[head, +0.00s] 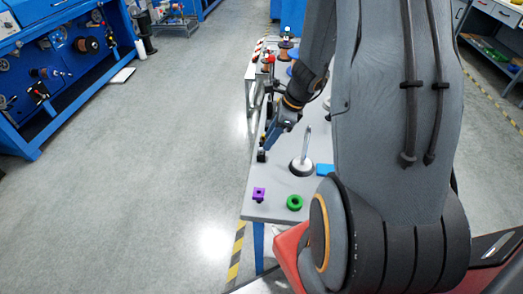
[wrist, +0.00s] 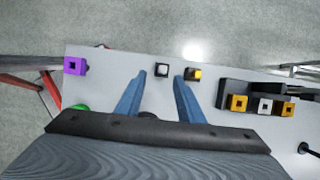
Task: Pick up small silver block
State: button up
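A small dark block with a silver-white top (wrist: 162,70) stands on the grey table near its far edge in the wrist view. My gripper (wrist: 159,79) is open, with its two blue fingers apart. The silver-topped block shows between and slightly beyond the fingertips, with no visible contact. Another silver-faced block (wrist: 265,106) sits in a dark holder at the right, between two gold-faced blocks. In the head view my gripper (head: 266,146) points down over the table's left edge; the silver block cannot be made out clearly there.
A gold-and-black block (wrist: 193,73) stands just right of the right finger. A purple block (head: 259,194) and a green ring (head: 295,202) lie at the table's near end. A grey disc with an upright post (head: 301,165) and a blue block (head: 325,170) are close by.

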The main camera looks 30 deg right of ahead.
aim_at(261, 152)
jog(key=shift+w+p+x, duration=0.15)
jog(key=shift+p+x, duration=0.1)
jog(key=shift+x, duration=1.05)
jog(key=shift+w+p+x, duration=0.15)
jog(key=shift+p+x, duration=0.1)
jog(key=shift+x, duration=1)
grip_shut()
